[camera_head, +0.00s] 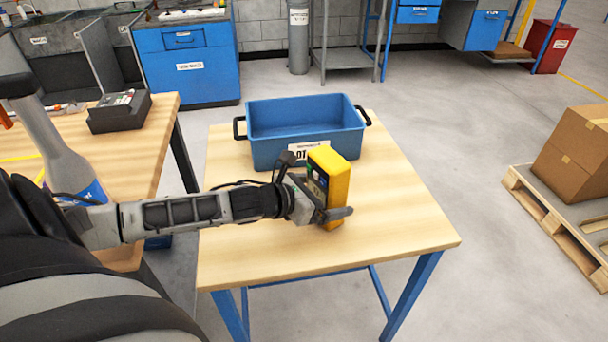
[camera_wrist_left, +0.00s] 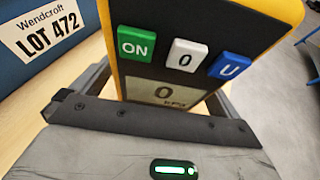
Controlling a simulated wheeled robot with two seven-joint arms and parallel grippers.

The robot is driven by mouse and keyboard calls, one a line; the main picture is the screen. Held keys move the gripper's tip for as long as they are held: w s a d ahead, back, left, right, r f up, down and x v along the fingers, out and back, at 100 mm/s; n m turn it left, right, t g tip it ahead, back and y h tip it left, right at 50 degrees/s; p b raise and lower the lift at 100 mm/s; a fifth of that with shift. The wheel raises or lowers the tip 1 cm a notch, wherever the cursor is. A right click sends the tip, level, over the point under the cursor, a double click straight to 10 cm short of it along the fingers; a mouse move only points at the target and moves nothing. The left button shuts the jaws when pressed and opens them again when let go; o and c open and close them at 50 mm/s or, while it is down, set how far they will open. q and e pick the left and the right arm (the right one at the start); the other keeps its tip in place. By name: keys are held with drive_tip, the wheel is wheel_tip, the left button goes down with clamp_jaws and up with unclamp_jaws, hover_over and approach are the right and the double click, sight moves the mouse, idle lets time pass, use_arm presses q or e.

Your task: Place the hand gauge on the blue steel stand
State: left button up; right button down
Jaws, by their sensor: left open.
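The hand gauge (camera_head: 337,182) is a yellow block with a dark face. It is upright, at or just above the light wooden top of a blue-legged stand (camera_head: 300,248); contact at its base is unclear. In the left wrist view the gauge (camera_wrist_left: 205,18) shows green, white and blue buttons and a small display reading 0 kPa. My left gripper (camera_head: 324,205) is open, with its fingers around the lower part of the gauge. The far finger is partly hidden by the gauge. My right gripper is not in view.
A blue bin (camera_head: 305,125) with black handles stands at the back of the top, close behind the gauge. A second wooden bench (camera_head: 143,150) at the left carries a black device (camera_head: 119,111). The front and right of the stand's top are clear.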

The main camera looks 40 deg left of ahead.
use_arm(q)
drive_tip(key=p+v, duration=0.2)
drive_tip(key=v, duration=0.9)
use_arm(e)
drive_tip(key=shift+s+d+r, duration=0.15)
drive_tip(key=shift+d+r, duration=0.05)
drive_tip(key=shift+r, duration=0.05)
use_arm(q)
drive_tip(key=shift+s+r, duration=0.1)
drive_tip(key=shift+s, duration=0.1)
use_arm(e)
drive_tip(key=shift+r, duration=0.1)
